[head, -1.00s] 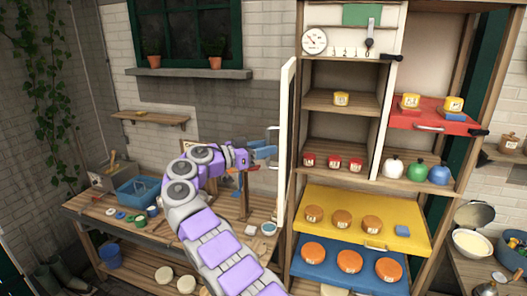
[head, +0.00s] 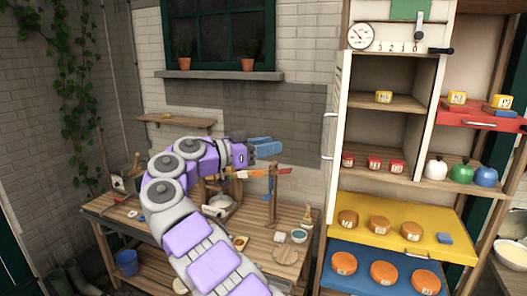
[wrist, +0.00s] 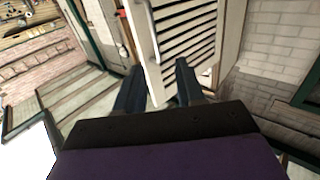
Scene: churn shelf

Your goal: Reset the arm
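My purple arm reaches up from the bottom of the head view. My gripper (head: 265,148), with blue fingers, is in the air above the wooden workbench (head: 128,216), left of the tall shelf cabinet. In the wrist view, the two dark fingers of my gripper (wrist: 158,82) stand apart with nothing visible between them. A white slatted panel (wrist: 186,35) shows beyond them; I cannot tell whether it is near the fingertips.
The cabinet's white door (head: 334,135), with handles, stands along its left side. Pull-out yellow (head: 440,247), blue (head: 335,280) and red (head: 450,115) shelves hold round and small items. A blue bucket (head: 127,262) is under the bench. Wall space around my gripper looks clear.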

